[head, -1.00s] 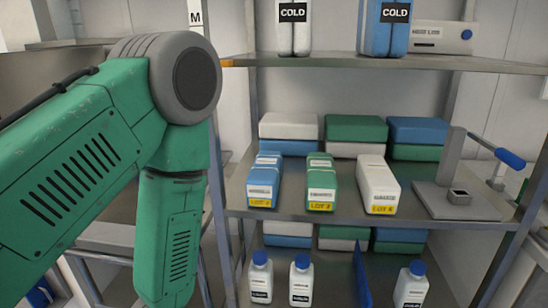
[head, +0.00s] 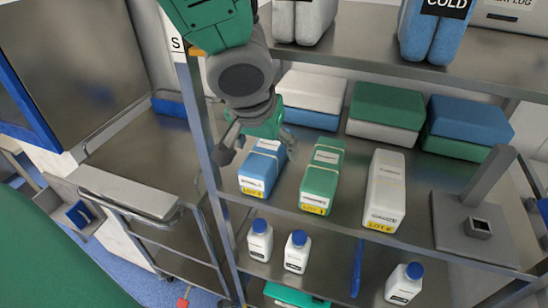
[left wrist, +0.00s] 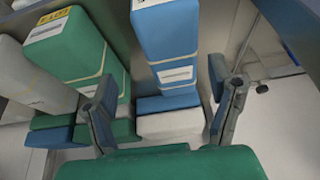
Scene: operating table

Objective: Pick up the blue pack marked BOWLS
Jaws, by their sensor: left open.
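A blue pack (head: 260,170) with a white label and a yellow lot tag stands at the left end of the middle shelf. Its print is too small to read surely. My left gripper (head: 258,143) is above and behind its far end, fingers apart, one towards each side. In the left wrist view the blue pack (left wrist: 165,35) lies ahead, between the open fingers (left wrist: 168,92) in the picture. The gripper holds nothing, and I cannot tell whether it touches the pack. My right gripper is not in view.
A green pack (head: 321,180) stands close to the right of the blue one, then a white pack (head: 385,190). Stacked packs (head: 388,105) stand behind. A shelf post (head: 200,125) rises on the left. The upper shelf (head: 400,65) lies overhead, and bottles (head: 297,252) stand below.

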